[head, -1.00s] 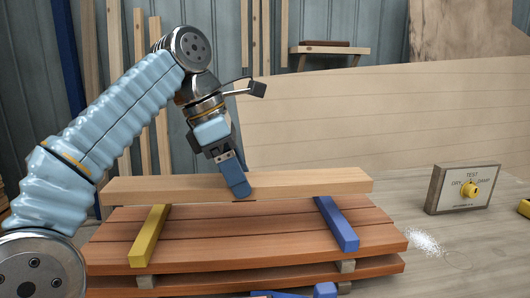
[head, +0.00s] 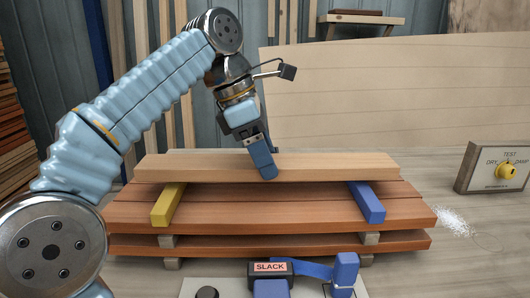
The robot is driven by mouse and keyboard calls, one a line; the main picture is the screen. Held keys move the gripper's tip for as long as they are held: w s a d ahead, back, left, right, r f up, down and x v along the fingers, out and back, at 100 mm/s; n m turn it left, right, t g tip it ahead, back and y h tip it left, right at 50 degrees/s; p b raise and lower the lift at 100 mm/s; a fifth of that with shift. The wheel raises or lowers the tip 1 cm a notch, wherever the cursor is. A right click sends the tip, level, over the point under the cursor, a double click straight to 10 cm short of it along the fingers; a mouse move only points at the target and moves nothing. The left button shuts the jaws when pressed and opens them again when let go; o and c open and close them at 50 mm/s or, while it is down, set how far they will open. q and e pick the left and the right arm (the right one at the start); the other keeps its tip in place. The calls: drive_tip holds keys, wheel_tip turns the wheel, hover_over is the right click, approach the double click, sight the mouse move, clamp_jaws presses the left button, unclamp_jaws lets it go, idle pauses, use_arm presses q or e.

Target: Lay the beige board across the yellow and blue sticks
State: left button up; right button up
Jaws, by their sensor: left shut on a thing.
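The beige board (head: 330,167) lies level, left to right, over the back part of a stack of reddish-brown planks. The yellow stick (head: 168,205) sits on the top plank at the left, and the blue stick (head: 367,203) sits at the right. The board spans both sticks and hides their far ends. I cannot tell whether it touches them. My left gripper (head: 264,172) is shut on the board near its middle, with a blue finger over the front face. My right gripper is not in view.
The plank stack (head: 270,215) rests on small spacers on a grey bench. In front is a device labelled SLACK (head: 270,267) with a blue strap. A test box (head: 492,168) with a yellow knob stands at the right, near white powder (head: 453,222). A large pale panel (head: 360,100) stands behind.

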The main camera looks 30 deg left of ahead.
use_arm(q)
drive_tip(key=shift+f+b, duration=0.4)
drive_tip(key=shift+f, duration=0.15)
drive_tip(key=o, duration=1.6)
drive_tip(key=shift+c, duration=0.2)
